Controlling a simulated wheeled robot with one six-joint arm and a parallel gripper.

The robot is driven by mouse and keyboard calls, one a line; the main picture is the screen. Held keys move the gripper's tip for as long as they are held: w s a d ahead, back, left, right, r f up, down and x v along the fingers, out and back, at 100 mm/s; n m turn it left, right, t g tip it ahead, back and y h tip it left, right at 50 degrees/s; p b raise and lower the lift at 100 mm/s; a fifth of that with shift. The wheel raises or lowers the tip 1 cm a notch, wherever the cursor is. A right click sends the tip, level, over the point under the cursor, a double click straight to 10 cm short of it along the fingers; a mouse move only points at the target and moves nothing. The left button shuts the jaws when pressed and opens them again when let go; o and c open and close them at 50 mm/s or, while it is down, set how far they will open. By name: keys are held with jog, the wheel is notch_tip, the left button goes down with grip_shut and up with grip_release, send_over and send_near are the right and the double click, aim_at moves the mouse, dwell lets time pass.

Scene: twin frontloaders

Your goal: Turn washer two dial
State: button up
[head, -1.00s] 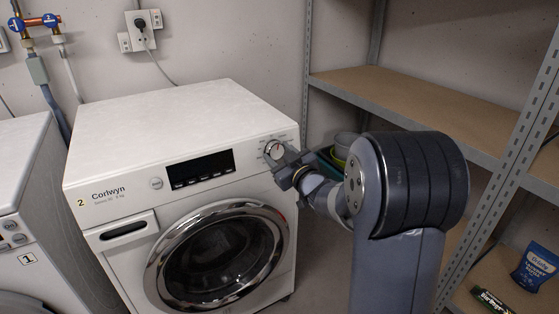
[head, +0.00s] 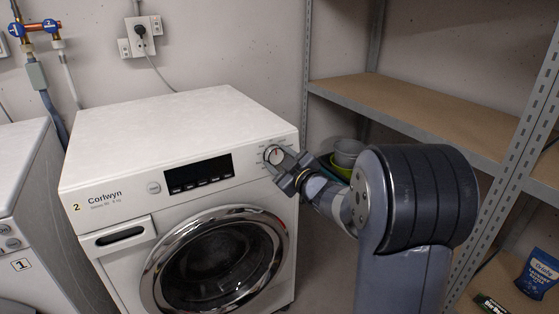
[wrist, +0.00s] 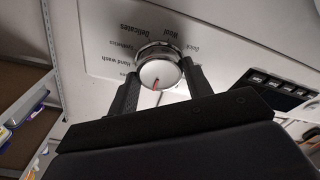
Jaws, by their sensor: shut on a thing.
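Washer two (head: 150,126) is white, with a yellow "2" label at its upper left and a round chrome-rimmed door. Its dial (head: 273,154) is silver with a red pointer mark, at the right end of the front panel. In the wrist view the dial (wrist: 160,72) sits between my two dark fingers, with printed programme names such as "Delicates" and "Hand wash" around it. My gripper (head: 282,165) is shut on the dial, and it also shows in the wrist view (wrist: 158,85). The fingers hide part of the dial's sides.
Washer one (head: 22,200) stands at the left edge. A metal shelf unit (head: 420,108) is close on the right, beside my arm. Bowls (head: 347,152) sit behind my arm.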

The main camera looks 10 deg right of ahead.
jog(key=o, duration=1)
jog(key=shift+c, duration=0.2)
jog(key=p+v, duration=0.2)
jog(key=v, duration=0.8)
jog(key=shift+s, duration=0.4)
jog(key=shift+d, duration=0.1)
jog(key=b+x, duration=0.2)
jog(key=x, duration=0.7)
jog(key=shift+w, duration=0.2)
jog(key=shift+x, duration=0.85)
jog(key=shift+s, duration=0.1)
